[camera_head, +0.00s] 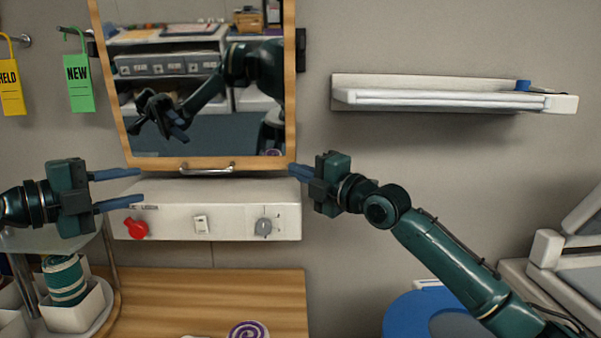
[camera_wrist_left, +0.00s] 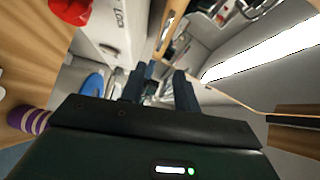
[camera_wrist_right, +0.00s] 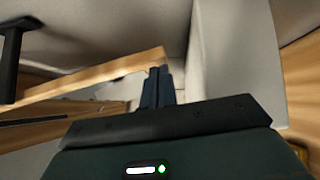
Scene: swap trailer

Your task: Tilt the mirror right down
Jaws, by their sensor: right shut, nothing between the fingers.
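The wood-framed mirror (camera_head: 291,90) hangs on the wall in the head view, with a metal handle (camera_head: 207,170) on its bottom rail. Its glass reflects an arm and shelving. My right gripper (camera_head: 292,171) is shut and empty, its fingertips at the mirror's lower right corner; I cannot tell whether they touch it. In the right wrist view, the shut fingers (camera_wrist_right: 158,72) are beside a wooden frame edge (camera_wrist_right: 95,75). My left gripper (camera_head: 140,186) is open and empty, below the mirror's lower left corner. Its spread fingers also show in the left wrist view (camera_wrist_left: 163,72).
A white panel (camera_head: 180,228) with a red knob (camera_head: 138,229), a switch (camera_head: 201,225) and a grey knob (camera_head: 263,227) sits under the mirror. Green (camera_head: 79,83) and yellow (camera_head: 11,88) tags hang at left. A wall shelf (camera_head: 440,98) is at right. Wall between is clear.

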